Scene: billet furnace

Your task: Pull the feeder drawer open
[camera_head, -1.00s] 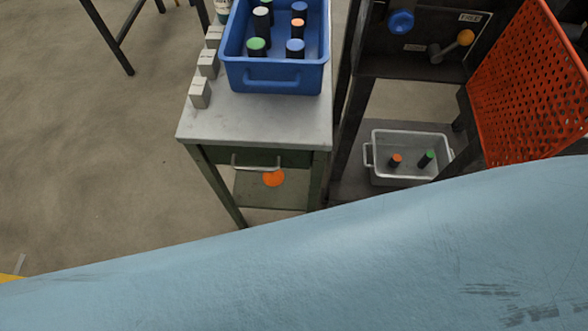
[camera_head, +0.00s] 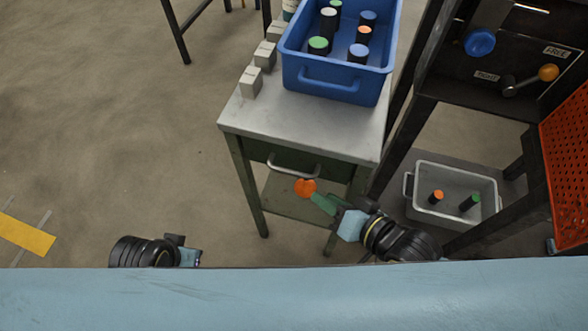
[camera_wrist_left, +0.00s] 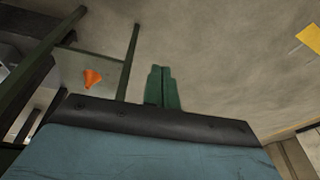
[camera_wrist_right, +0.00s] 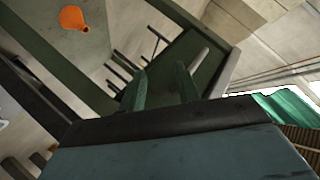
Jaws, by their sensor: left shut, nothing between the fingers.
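The feeder drawer (camera_head: 277,155) is a dark green front under the grey top of a small table, and it looks shut. Its pale bar handle (camera_head: 295,168) faces me. My right gripper (camera_head: 323,203) is just below and right of the handle in the head view. In the right wrist view its green fingers (camera_wrist_right: 162,88) stand apart; a grey rod (camera_wrist_right: 198,60) shows by the right finger, probably the handle, and I cannot tell whether they touch. My left gripper (camera_wrist_left: 162,88) is shut and empty over bare floor; in the head view only its wrist shows, at lower left.
A blue bin (camera_head: 330,88) of capped cylinders and several grey blocks (camera_head: 251,82) stand on the table (camera_head: 310,125). An orange object (camera_head: 305,188) shows below the drawer. A grey bin (camera_head: 452,212) and a dark furnace frame (camera_head: 425,105) are at right.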

